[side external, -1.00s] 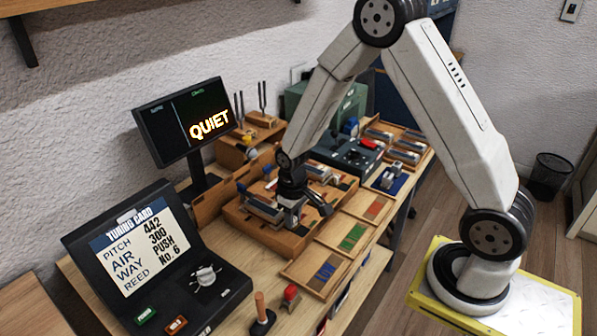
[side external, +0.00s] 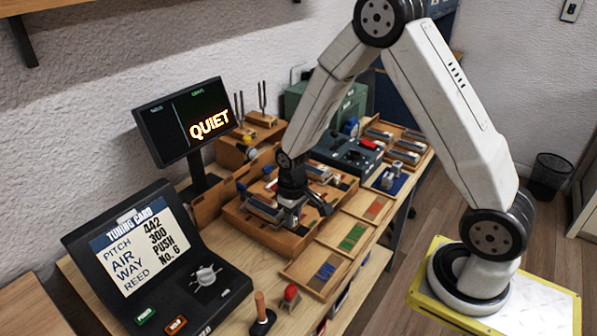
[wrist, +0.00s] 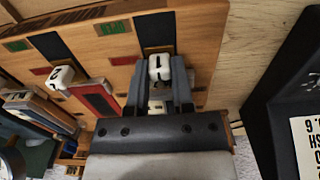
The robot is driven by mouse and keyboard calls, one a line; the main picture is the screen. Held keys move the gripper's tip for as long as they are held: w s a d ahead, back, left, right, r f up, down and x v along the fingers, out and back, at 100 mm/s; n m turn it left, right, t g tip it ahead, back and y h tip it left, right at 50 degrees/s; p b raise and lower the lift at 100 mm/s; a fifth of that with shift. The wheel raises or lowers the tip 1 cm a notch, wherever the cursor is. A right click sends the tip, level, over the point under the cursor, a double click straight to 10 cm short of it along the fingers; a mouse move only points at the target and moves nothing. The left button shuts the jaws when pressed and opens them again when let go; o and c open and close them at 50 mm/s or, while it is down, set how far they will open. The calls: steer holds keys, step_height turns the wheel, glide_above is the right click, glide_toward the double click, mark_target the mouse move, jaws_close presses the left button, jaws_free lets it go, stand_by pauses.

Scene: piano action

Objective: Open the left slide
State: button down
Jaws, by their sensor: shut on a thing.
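A wooden action box (side external: 247,232) with dark slots and small white knobs sits mid-bench in the side view. In the wrist view its board (wrist: 100,45) shows a white block knob marked 1 (wrist: 158,67) at the lower end of a dark slot (wrist: 154,30). My gripper (wrist: 160,78) is shut on this knob, with one finger on either side. A second white knob (wrist: 60,77) stands to the left at another dark slot, beside a red panel (wrist: 95,100). In the side view my gripper (side external: 291,222) is low over the box and hides the knob.
A tuning card console (side external: 150,260) stands at the front left, with a monitor reading QUIET (side external: 183,120) behind it. Trays with coloured strips (side external: 350,237) lie right of the box. A red-topped button (side external: 290,294) and a wooden-handled tool (side external: 261,312) stand at the front edge.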

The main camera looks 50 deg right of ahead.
mark_target(306, 233)
stand_by(0.3)
steer(key=shift+s, duration=2)
steer(key=shift+c, duration=2.4)
jaws_free()
steer(key=shift+r, duration=0.15)
steer(key=shift+r, duration=0.45)
step_height(306, 233, up, 7)
steer(key=shift+f, duration=0.2)
